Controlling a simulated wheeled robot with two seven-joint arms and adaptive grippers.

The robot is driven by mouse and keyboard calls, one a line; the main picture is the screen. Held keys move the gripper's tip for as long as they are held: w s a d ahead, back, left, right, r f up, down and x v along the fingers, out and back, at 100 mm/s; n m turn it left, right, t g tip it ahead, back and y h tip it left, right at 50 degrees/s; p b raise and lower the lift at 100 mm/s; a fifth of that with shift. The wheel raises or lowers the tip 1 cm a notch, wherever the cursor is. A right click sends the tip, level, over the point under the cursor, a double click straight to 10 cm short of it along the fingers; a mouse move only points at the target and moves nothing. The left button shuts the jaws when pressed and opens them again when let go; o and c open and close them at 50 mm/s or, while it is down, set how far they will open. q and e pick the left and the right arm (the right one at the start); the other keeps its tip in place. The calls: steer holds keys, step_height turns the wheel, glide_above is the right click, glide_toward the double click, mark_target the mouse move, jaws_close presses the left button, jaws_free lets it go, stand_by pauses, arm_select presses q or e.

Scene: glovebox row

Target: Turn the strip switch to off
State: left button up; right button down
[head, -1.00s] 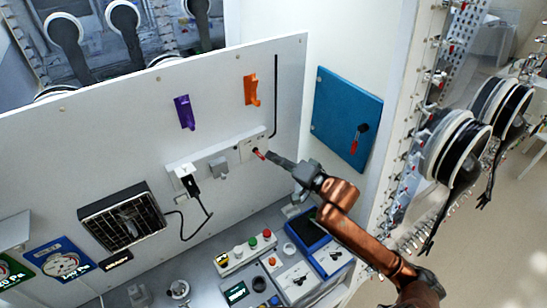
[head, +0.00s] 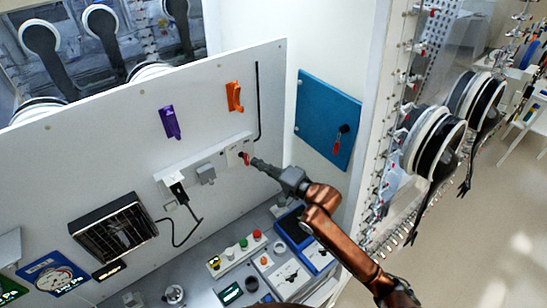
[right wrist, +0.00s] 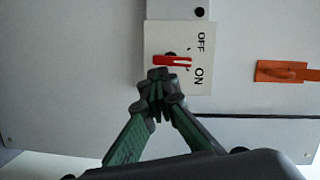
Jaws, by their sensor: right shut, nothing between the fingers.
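The strip switch is a red lever (right wrist: 172,61) on a pale plate (right wrist: 160,35) marked OFF and ON. In the right wrist view the lever lies roughly level, between the two words. In the head view the red lever (head: 245,158) sits at the right end of the white strip (head: 205,162) on the upright panel. My right gripper (right wrist: 160,75) is shut and empty, with its fingertips right at the lever's lower edge. I cannot tell whether they touch it. It also shows in the head view (head: 254,161). My left gripper is out of view.
A black plug (head: 178,191) with a cable is in the strip's left end. Purple (head: 170,122) and orange (head: 234,96) hooks are above. A blue door (head: 325,118) with a red-and-black handle is at right. Control boxes (head: 238,253) with buttons stand below.

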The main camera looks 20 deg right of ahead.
arm_select(q)
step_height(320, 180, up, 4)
steer(key=p, duration=0.3)
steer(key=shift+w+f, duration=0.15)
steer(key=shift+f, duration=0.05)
arm_select(e)
steer(key=m, duration=0.2)
steer(key=shift+a+m+t+y, duration=0.3)
steer(key=shift+m, duration=0.1)
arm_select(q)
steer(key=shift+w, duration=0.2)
arm_select(e)
steer(key=shift+s, duration=0.1)
